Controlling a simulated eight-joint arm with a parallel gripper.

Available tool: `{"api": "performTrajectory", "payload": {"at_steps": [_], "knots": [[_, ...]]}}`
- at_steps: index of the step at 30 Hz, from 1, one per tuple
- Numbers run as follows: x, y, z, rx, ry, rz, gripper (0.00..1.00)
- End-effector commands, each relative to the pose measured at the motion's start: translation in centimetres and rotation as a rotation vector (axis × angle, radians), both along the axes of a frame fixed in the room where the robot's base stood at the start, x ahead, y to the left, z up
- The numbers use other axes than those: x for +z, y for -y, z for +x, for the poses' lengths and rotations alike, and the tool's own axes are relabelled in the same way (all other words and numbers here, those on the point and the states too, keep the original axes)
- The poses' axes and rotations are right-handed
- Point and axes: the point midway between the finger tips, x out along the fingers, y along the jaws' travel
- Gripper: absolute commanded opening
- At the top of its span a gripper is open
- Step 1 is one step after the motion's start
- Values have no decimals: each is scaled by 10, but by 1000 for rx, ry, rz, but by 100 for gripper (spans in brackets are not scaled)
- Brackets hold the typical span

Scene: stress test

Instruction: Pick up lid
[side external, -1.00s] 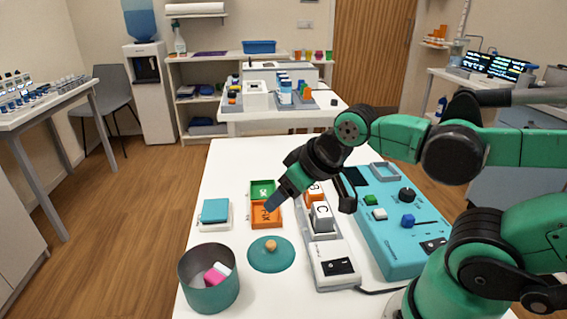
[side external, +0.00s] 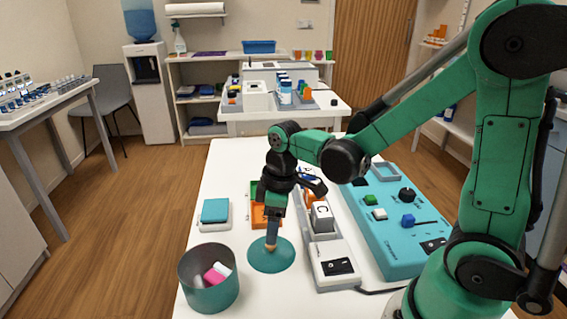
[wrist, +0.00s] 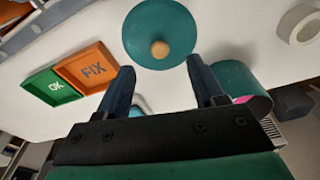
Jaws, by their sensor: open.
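The lid (side external: 262,258) is a flat teal disc with a round wooden knob, lying on the white table. In the wrist view the lid (wrist: 160,30) and its knob (wrist: 160,49) show just beyond and between my fingertips. My gripper (side external: 271,246) points down over the lid in the side view, its tips at about the knob. I cannot tell from there whether they touch it. In the wrist view my gripper (wrist: 162,72) is open, with nothing between its fingers. A teal pot (side external: 208,281) stands open to the left of the lid, with pink and white pieces inside.
An orange FIX tray (wrist: 92,68) and a green OK tray (wrist: 50,88) lie behind the lid. A grey-white device with letter blocks (side external: 330,262) and a teal control panel (side external: 400,255) stand to the right. A teal-topped box (side external: 215,211) sits at left.

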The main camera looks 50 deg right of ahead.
Motion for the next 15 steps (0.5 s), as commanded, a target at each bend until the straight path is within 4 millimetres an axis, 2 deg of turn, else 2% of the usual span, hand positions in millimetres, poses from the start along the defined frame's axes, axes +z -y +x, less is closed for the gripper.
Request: {"api": "performTrajectory", "payload": {"at_steps": [9, 15], "knots": [[-34, -2, 4, -1, 2, -1, 62], [-44, -3, 4, -2, 3, -1, 62]]}}
